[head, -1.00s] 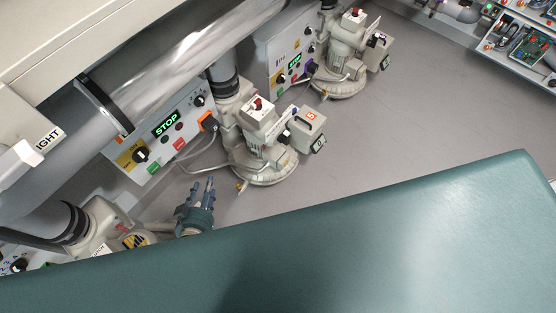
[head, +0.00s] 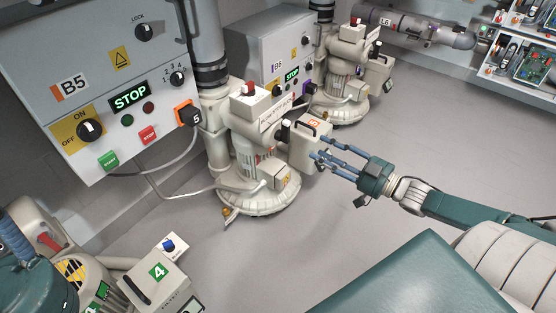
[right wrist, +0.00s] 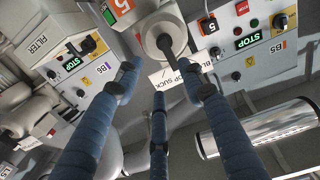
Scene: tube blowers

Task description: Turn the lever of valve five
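Blower five stands at centre in the head view, a pale round-based machine (head: 262,203) with a box (head: 304,145) that carries an orange 5 label. The orange 5 label (right wrist: 121,7) also shows in the right wrist view. There the valve's dark lever (right wrist: 166,46) sticks out from a round pale hub (right wrist: 160,26). My right gripper (head: 322,150) is at the box's right side. Its blue fingers are spread around the lever in the right wrist view (right wrist: 168,62); contact is unclear. My left gripper is only partly visible at lower left, with one blue finger (head: 14,238).
The B5 control panel (head: 60,55), its display reading STOP, stands left of the blower. The B6 panel (head: 262,45) and another blower (head: 342,97) stand behind. A box labelled 4 (head: 160,275) is at lower left. Grey floor (head: 440,150) is open at right.

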